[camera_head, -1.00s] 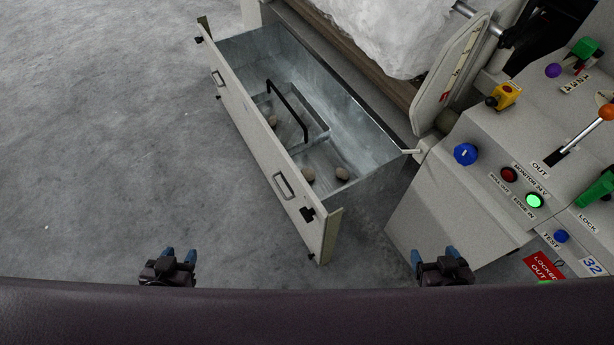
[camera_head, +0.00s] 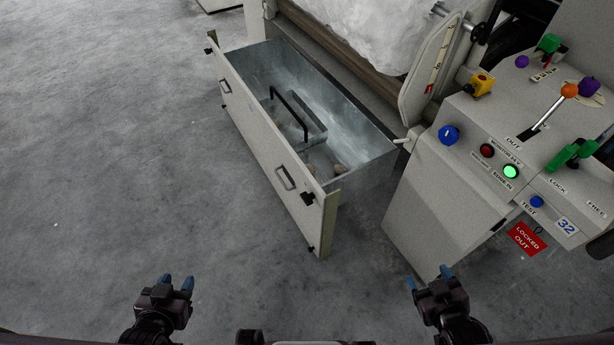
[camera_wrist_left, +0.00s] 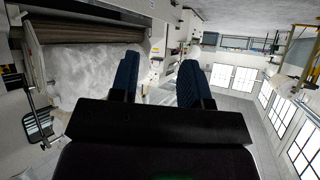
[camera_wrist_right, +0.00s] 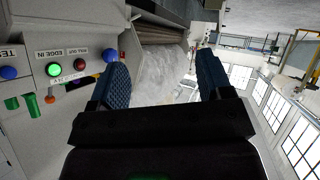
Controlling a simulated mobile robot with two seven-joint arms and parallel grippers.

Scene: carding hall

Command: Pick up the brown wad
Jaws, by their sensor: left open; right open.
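Brown wads lie on the floor of the open metal drawer in the head view; one brown wad (camera_head: 340,169) is near the drawer's right end, and another (camera_head: 311,169) is beside it, partly hidden by the front panel. My left gripper (camera_head: 177,283) is open and empty, low in the head view, left of the drawer (camera_head: 352,130) and apart from it. Its blue fingers also show in the left wrist view (camera_wrist_left: 160,80). My right gripper (camera_head: 431,277) is open and empty, low and to the right of the drawer. Its fingers show apart in the right wrist view (camera_wrist_right: 160,82).
A black-handled metal scoop or tray (camera_head: 290,112) sits inside the drawer. The control console (camera_head: 430,195) with buttons and levers stands right of the drawer. A white fibre mass (camera_head: 375,30) is behind it. Grey floor (camera_head: 120,150) at left is clear.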

